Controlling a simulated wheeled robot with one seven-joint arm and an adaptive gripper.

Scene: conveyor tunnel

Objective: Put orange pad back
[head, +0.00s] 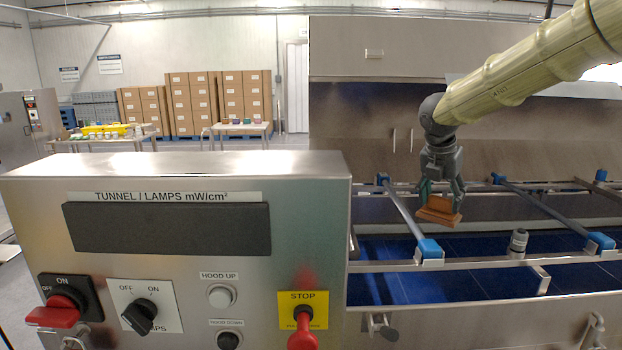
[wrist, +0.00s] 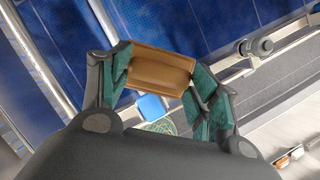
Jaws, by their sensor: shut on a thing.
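The orange pad (head: 439,210) is a small brown-orange block held in my gripper (head: 441,190), above the blue conveyor belt (head: 400,285) at the tunnel. In the wrist view, the orange pad (wrist: 160,73) sits between the two green-lined fingers of my gripper (wrist: 160,82), which are shut on its two ends. The pad appears clear of the belt and rails. My fingers hide its end faces.
Steel rails with blue end blocks (head: 429,250) cross above the belt. A grey cylinder (head: 518,242) stands at the near rail. The control panel (head: 180,265) fills the front left. Tables (head: 238,129) and stacked cartons (head: 192,103) stand far behind.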

